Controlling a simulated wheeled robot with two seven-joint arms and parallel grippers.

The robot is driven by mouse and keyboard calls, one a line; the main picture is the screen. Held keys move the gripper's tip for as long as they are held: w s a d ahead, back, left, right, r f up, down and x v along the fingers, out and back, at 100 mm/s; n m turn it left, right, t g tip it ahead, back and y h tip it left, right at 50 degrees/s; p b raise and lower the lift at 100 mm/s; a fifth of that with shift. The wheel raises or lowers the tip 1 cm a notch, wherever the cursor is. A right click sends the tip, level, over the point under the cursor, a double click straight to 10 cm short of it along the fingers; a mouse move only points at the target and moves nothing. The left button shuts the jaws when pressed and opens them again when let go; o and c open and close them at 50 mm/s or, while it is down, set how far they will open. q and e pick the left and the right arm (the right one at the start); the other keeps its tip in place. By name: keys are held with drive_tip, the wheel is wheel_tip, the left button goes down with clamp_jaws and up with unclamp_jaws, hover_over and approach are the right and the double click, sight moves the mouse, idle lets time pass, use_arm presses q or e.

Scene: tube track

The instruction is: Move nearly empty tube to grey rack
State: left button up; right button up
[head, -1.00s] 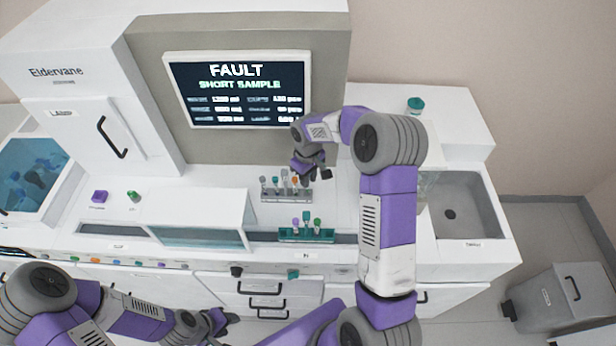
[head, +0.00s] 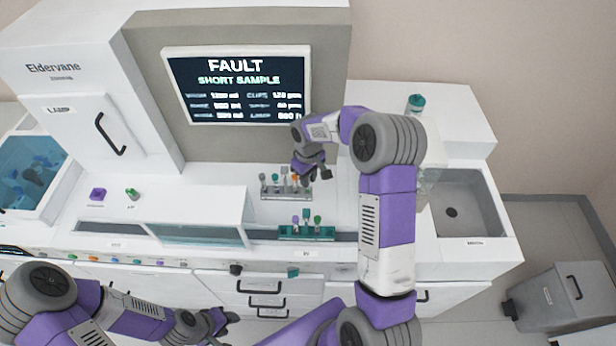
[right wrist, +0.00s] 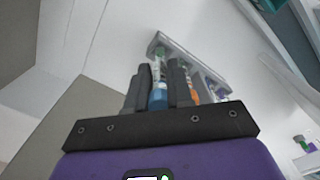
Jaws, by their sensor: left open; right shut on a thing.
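The grey rack (head: 268,196) stands on the bench below the screen with several tubes in it, and its edge also shows in the right wrist view (right wrist: 196,62). My right gripper (head: 304,180) is at the rack's right end. In the right wrist view it is shut on a blue-capped tube (right wrist: 158,97), whose far end points toward the rack; I cannot tell whether it is seated or lifted. An orange-capped tube (right wrist: 195,97) is just beside the right finger. Fill levels are too small to read. My left gripper (head: 218,322) is open, low in front of the bench.
A teal rack (head: 290,237) with several tubes sits in front of the grey rack. The screen (head: 238,88) reads "FAULT SHORT SAMPLE". A sink (head: 465,205) is at the right. A clear-fronted box (head: 200,234) stands left of the teal rack.

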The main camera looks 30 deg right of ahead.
drive_tip(key=shift+f, duration=0.1)
drive_tip(key=shift+f+b, duration=0.5)
idle(0.3)
drive_tip(key=o, duration=0.9)
wheel_tip(320, 180, up, 8)
drive_tip(key=shift+f, duration=0.2)
idle(0.8)
